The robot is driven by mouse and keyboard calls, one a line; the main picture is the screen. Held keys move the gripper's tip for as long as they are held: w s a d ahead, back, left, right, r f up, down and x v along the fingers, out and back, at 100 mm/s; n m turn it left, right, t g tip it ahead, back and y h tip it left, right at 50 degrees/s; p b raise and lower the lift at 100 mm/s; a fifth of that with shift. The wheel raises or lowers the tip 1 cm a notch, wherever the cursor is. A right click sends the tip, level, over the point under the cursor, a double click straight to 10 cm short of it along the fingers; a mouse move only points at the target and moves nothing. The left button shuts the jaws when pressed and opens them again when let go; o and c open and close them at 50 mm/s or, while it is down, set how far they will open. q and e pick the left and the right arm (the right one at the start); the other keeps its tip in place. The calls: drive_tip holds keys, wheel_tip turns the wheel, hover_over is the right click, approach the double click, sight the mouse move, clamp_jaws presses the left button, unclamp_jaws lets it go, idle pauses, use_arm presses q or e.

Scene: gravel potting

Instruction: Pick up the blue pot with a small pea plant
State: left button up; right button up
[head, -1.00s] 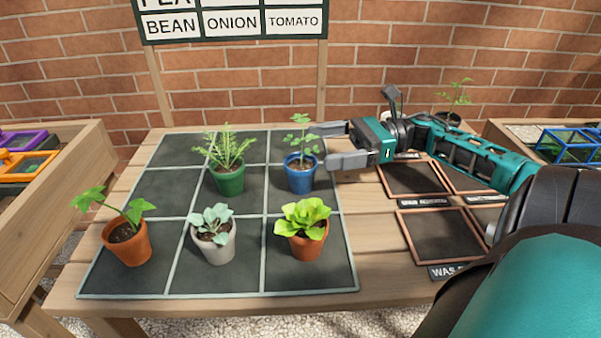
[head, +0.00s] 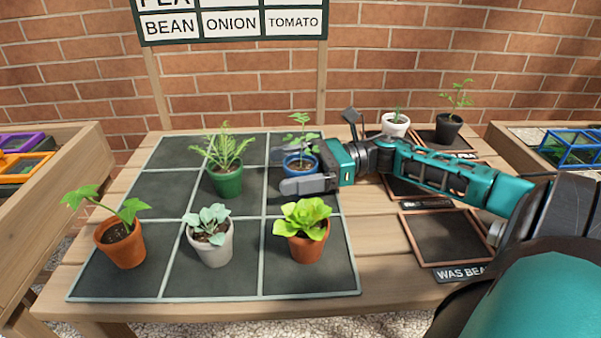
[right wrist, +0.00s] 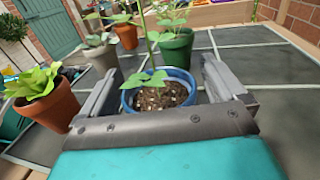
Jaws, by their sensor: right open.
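The blue pot (head: 299,164) with a small, thin-stemmed green plant (head: 300,136) stands upright in the right column of the dark grid mat (head: 190,275). My right gripper (head: 284,170) has its fingers on either side of the blue pot, and the near finger hides its lower part. In the right wrist view, the blue pot (right wrist: 176,75), with soil inside, sits between the two separated fingers (right wrist: 158,88). The gripper is open. I cannot tell whether either finger touches the pot. My left gripper is not in view.
A green pot (head: 228,182) stands left of the blue pot, and an orange pot with lettuce (head: 300,245) stands in front. A white pot (head: 212,250) and another orange pot (head: 121,247) are further left. Framed slots (head: 445,238) and two pots are at right.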

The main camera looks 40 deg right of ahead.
drive_tip(key=shift+f, duration=0.1)
drive_tip(key=c, duration=1.2)
